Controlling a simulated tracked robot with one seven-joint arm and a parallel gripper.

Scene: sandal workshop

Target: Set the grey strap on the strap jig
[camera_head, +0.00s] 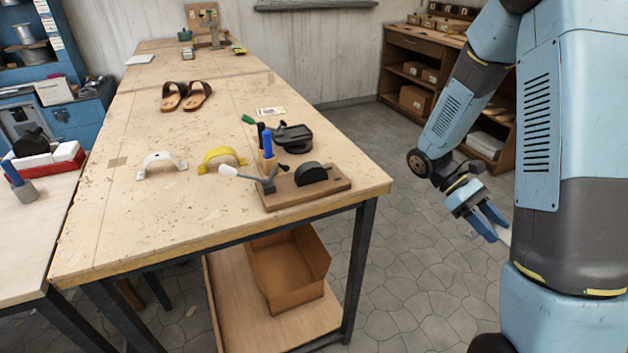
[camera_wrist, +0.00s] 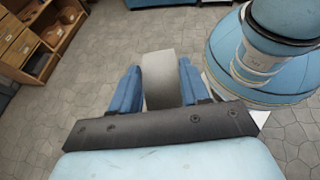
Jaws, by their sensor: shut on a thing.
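My gripper (camera_head: 499,231) hangs over the floor to the right of the workbench, well apart from it. In the wrist view my gripper (camera_wrist: 160,66) has its blue fingers shut on the grey strap (camera_wrist: 160,82), a pale grey curved band standing between them. In the head view only a small pale bit of the strap (camera_head: 505,237) shows by the fingertips. The strap jig (camera_head: 312,173), a wooden board with a black rounded form and a white-handled clamp, stands at the bench's near right corner. Its form is bare.
A white strap (camera_head: 161,162) and a yellow strap (camera_head: 222,158) stand on the workbench (camera_head: 120,220). A black tool with a green handle (camera_head: 293,137) and upright handles crowd behind the jig. Sandals (camera_head: 186,95) lie farther back. A shelf (camera_head: 425,75) stands behind my arm.

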